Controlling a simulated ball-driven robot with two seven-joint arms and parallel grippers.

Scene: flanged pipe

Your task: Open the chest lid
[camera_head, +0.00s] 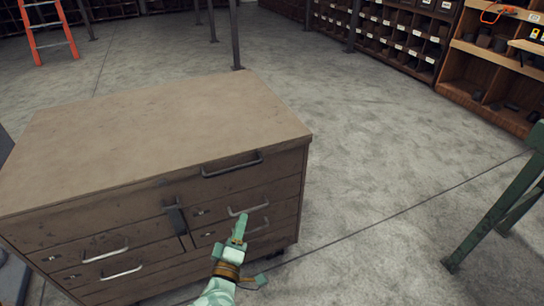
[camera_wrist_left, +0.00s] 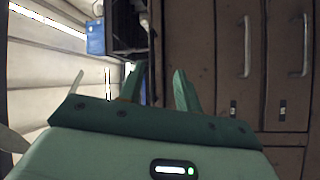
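The brown chest (camera_head: 70,235) stands at the left in the head view, with its broad flat lid (camera_head: 160,125) closed. A dark bar handle (camera_head: 232,165) is on the upper front edge, right of the middle. My green left gripper (camera_head: 240,225) is in front of the right-hand drawers, below that handle and apart from it. In the left wrist view the two fingers of the left gripper (camera_wrist_left: 158,78) are spread with nothing between them. The chest front (camera_wrist_left: 190,40) appears sideways there, beyond the fingers. My right gripper is in neither view.
Drawer handles (camera_head: 248,209) project from the chest front near my left gripper. A dark latch-like strip (camera_head: 176,218) hangs between the drawer columns. A green metal stand (camera_head: 500,205) is at the right. Shelves (camera_head: 400,35) and an orange ladder (camera_head: 50,35) stand behind. Concrete floor right of the chest is clear.

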